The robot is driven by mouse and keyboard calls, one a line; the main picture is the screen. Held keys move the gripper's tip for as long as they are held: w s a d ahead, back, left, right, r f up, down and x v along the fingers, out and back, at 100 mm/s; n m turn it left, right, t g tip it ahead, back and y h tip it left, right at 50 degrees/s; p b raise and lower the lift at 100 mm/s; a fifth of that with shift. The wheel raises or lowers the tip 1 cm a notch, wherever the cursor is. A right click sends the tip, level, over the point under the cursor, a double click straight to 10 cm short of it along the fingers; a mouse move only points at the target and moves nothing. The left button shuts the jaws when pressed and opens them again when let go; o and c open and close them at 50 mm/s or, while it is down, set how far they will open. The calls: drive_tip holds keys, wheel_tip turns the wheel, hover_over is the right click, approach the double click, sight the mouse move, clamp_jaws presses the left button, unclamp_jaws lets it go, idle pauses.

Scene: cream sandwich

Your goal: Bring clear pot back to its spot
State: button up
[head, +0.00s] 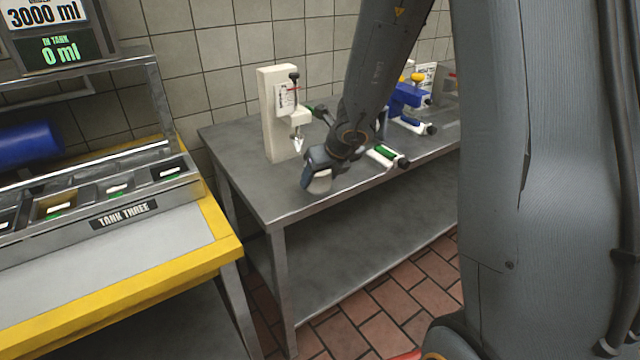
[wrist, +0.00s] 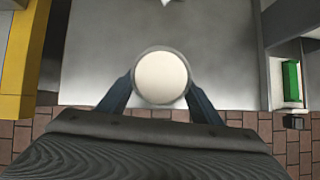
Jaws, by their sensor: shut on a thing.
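My gripper (head: 316,172) is low over the near left part of the steel table, shut on the clear pot. In the wrist view the pot (wrist: 161,78) is a round vessel with a thin clear rim and pale cream filling its circle, seen from above between the two blue-grey fingers. In the head view only a small whitish part of the pot (head: 320,184) shows below the fingers. I cannot tell whether its base touches the table.
A cream dispenser (head: 276,112) with a pointed nozzle stands behind the gripper on the steel table (head: 255,190). A blue dispenser (head: 403,98) and green-marked handles are to the right. A yellow-edged counter (head: 222,232) with a TANK THREE rack (head: 125,214) is at left.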

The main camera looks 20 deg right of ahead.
drive_tip(key=shift+f, duration=0.4)
drive_tip(key=o, duration=1.3)
drive_tip(key=shift+c, duration=0.2)
